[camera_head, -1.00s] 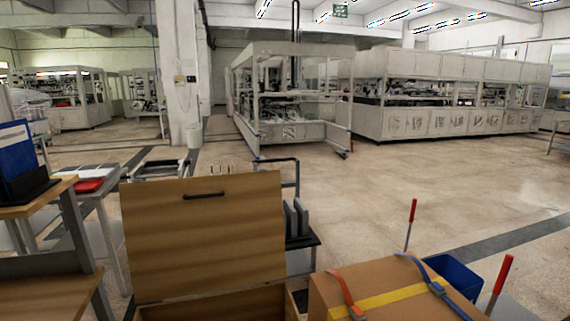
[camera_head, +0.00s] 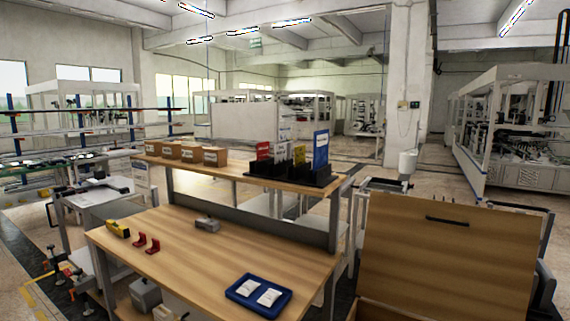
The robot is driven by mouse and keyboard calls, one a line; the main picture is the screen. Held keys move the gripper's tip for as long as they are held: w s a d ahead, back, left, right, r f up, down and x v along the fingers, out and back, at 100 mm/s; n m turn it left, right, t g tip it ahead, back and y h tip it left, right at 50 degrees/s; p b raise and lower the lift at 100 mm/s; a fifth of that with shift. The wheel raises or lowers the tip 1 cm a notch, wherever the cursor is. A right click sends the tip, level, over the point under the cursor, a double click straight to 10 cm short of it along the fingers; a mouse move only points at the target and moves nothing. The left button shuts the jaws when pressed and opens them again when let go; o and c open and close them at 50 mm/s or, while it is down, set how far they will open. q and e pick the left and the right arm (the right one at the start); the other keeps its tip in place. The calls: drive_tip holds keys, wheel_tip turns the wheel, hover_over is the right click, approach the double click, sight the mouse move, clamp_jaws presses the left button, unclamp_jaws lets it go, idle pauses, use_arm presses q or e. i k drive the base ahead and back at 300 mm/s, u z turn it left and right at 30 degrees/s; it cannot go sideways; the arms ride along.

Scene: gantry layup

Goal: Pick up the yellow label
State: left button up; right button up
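A black rack (camera_head: 312,178) on the wooden upper shelf at the centre holds several upright cards. A yellow card (camera_head: 279,158), possibly the yellow label, stands between a red card (camera_head: 263,151) and a taller blue card (camera_head: 320,150). Its lower part is hidden by the rack. A small yellow and black object (camera_head: 117,228) lies at the left end of the workbench. Neither of my grippers shows in the view.
Several cardboard boxes (camera_head: 190,153) line the shelf. A wooden lid (camera_head: 450,250) stands upright at the right.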

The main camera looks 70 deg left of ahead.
sight(299, 151)
drive_tip(key=u, duration=0.45)
drive_tip(key=i, duration=0.4)
drive_tip(key=u, duration=1.8)
